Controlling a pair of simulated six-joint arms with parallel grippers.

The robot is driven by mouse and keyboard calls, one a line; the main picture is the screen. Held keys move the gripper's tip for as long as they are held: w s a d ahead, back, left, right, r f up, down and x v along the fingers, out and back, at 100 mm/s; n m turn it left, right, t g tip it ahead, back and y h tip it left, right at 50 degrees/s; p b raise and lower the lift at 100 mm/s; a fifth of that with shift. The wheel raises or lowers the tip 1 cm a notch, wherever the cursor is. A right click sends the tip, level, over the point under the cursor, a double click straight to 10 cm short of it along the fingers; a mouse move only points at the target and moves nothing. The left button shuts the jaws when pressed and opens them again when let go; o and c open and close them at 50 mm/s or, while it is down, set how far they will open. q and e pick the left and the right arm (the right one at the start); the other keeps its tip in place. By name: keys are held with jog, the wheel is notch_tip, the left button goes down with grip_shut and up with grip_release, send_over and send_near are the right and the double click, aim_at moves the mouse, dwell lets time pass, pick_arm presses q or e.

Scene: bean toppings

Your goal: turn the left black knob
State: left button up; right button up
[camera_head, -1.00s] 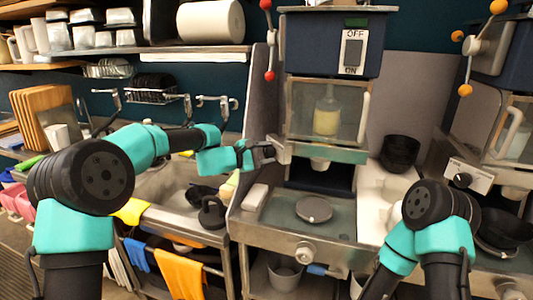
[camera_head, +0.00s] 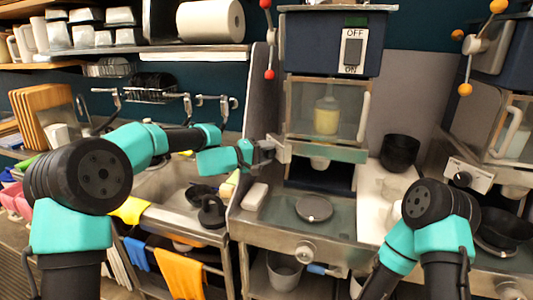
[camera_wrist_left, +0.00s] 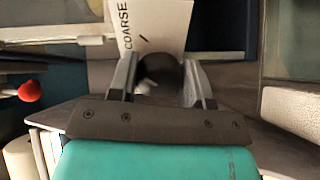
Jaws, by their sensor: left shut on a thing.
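The left black knob (camera_wrist_left: 158,70) shows in the left wrist view as a dark round shape between the two fingers, in front of a white plate (camera_wrist_left: 155,22) marked COARSE. My left gripper (camera_wrist_left: 157,85) is shut on it. In the head view my left gripper (camera_head: 268,151) reaches the left side of the left machine (camera_head: 325,110), at a small pale box (camera_head: 282,150); the fingers hide the knob there. My right arm comes in at the lower right, but its gripper is not in view.
A second machine (camera_head: 500,120) at the right has another black knob (camera_head: 462,180) on a white panel. A red-tipped lever (camera_head: 269,75) stands left of the left machine. A sink (camera_head: 170,190) with dark items lies below my left forearm. A black cup (camera_head: 399,153) stands between the machines.

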dwell(0.4)
pick_arm(q)
jog(key=o, duration=0.9)
jog(key=v, duration=1.7)
jog(key=shift+s+a, duration=0.1)
jog(key=shift+a, duration=0.1)
